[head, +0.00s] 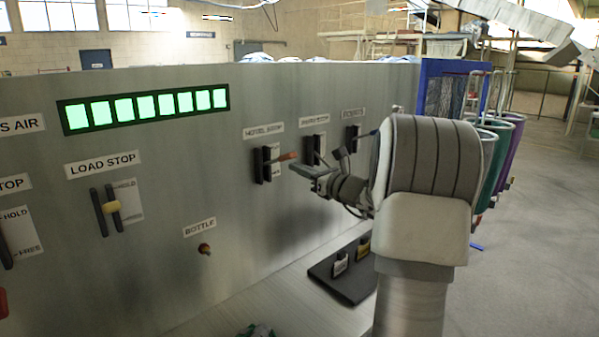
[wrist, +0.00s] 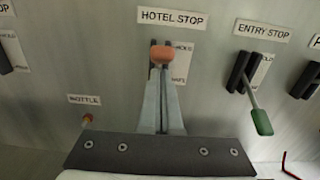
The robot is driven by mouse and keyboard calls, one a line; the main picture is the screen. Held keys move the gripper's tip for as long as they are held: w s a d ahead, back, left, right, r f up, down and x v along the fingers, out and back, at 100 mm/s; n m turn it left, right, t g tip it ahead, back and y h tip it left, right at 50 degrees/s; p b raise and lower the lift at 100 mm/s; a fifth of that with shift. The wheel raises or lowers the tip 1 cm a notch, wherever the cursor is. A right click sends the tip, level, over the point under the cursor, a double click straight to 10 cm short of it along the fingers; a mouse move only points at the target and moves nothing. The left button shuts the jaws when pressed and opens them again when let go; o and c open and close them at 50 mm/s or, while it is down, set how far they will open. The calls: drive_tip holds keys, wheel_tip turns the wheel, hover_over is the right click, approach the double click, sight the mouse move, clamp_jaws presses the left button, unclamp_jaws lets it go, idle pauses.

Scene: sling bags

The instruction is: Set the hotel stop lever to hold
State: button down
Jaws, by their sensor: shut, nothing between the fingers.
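The hotel stop lever has an orange knob (head: 288,156) and sticks out from its dark slotted bracket under the HOTEL STOP label. In the wrist view the knob (wrist: 162,54) shows just beyond my fingertips, near the upper HOLD end of its plate (wrist: 183,49). The lever's shaft is mostly hidden there, so its exact setting is hard to tell. My gripper (head: 293,168) is shut and empty, just below the knob in the head view. In the wrist view my gripper (wrist: 161,75) points at the panel; I cannot tell whether it touches the knob.
The entry stop lever (wrist: 261,121), with a green handle, slants down close on the right. A bottle knob (wrist: 87,119) is lower left. The load stop lever (head: 112,207) is farther left. A black tray (head: 345,285) lies below my arm; coloured bins (head: 495,145) stand right.

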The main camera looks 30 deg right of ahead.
drive_tip(key=s+d+b, duration=0.1)
drive_tip(key=s+b, duration=0.1)
drive_tip(key=s, duration=0.9)
drive_tip(key=shift+d+f+b, duration=0.3)
drive_tip(key=shift+f, duration=0.15)
